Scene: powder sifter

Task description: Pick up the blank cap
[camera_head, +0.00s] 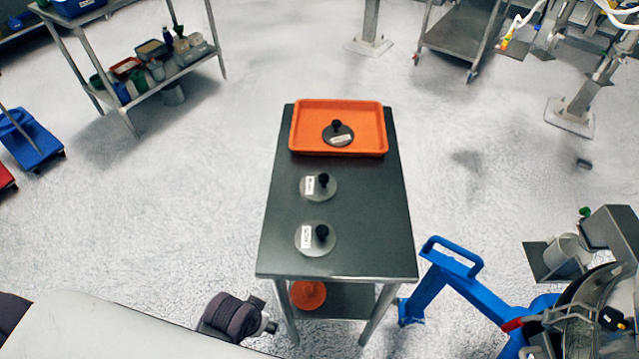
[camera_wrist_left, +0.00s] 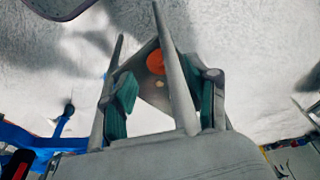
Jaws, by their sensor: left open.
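Three round lids with black knobs and white labels are on the dark table in the head view. A dark cap (camera_head: 346,141) lies inside the orange tray (camera_head: 294,128) at the far end. A clear grey cap (camera_head: 329,192) lies at mid-table, and another clear grey cap (camera_head: 313,249) lies nearer the front edge. The labels are too small to read, so I cannot tell which is the blank cap. My left gripper (camera_wrist_left: 158,75) is open and empty in the left wrist view, with green pads apart and no cap between them. My right gripper is not in view.
The table (camera_head: 378,215) is narrow, with bare surface right of the caps. An orange round item (camera_head: 308,294) sits on its lower shelf; it also shows in the left wrist view (camera_wrist_left: 155,62). A blue-framed machine (camera_head: 440,285) stands close on the right. A shelf cart (camera_head: 165,68) stands far left.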

